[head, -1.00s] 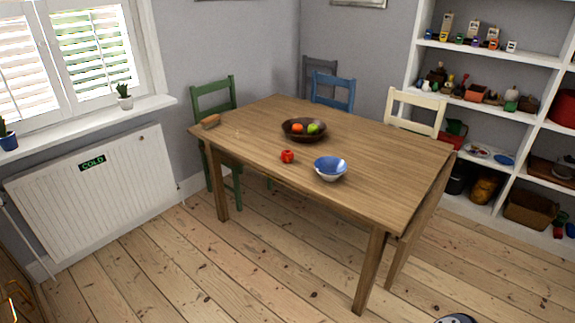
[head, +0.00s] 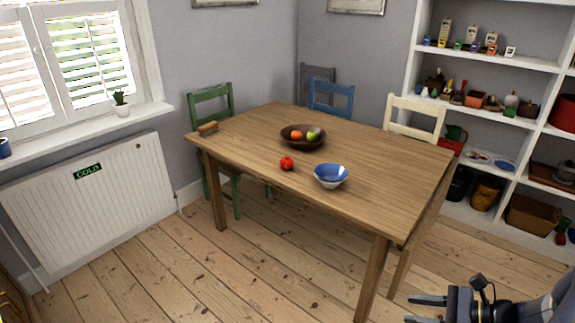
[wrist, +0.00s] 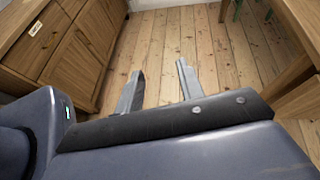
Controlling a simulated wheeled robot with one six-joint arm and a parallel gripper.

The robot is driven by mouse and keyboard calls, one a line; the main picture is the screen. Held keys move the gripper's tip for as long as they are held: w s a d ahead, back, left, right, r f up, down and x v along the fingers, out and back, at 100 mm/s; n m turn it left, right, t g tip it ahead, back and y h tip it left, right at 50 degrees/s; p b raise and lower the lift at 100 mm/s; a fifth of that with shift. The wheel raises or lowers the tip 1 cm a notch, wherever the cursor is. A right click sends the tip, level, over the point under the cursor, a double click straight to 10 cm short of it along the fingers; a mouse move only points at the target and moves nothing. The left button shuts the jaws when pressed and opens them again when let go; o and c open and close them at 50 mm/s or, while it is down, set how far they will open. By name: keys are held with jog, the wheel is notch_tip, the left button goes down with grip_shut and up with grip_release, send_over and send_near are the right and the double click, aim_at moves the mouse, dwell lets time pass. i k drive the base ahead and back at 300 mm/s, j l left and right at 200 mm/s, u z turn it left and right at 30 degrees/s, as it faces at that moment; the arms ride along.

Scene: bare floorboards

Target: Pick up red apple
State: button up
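A red apple (head: 286,163) sits on the wooden table (head: 390,165), near its front edge, left of a blue and white bowl (head: 331,176). My gripper (head: 425,310) is at the bottom right of the head view, low in front of the table and well away from the apple. In the wrist view my gripper (wrist: 160,80) shows two fingers spread apart with bare floor between them. It is open and empty. The apple is not in the wrist view.
A dark bowl of fruit (head: 303,137) stands behind the apple, and a brush (head: 207,128) lies at the table's left corner. Chairs stand around the table. A wooden cabinet (wrist: 65,50) is at left in the wrist view. Floorboards (head: 215,275) in front are clear.

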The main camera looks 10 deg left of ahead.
aim_at(286, 164)
jog(key=i+j+z, duration=0.1)
jog(key=i+j, duration=0.2)
jog(key=i+j+z, duration=0.1)
jog(key=i+j, duration=0.2)
jog(key=j, duration=0.25)
jog(key=i+j+z, duration=0.15)
jog(key=j, duration=0.3)
jog(key=i+j+z, duration=0.1)
jog(key=i+j, duration=0.25)
jog(key=i+j+z, duration=0.1)
jog(key=j, duration=0.5)
jog(key=i+j+z, duration=0.1)
jog(key=i+j, duration=0.2)
jog(key=j, duration=0.25)
jog(key=i+j+z, duration=0.15)
jog(key=j, duration=0.35)
jog(key=i+j+z, duration=0.1)
jog(key=j, duration=0.45)
jog(key=i, duration=0.1)
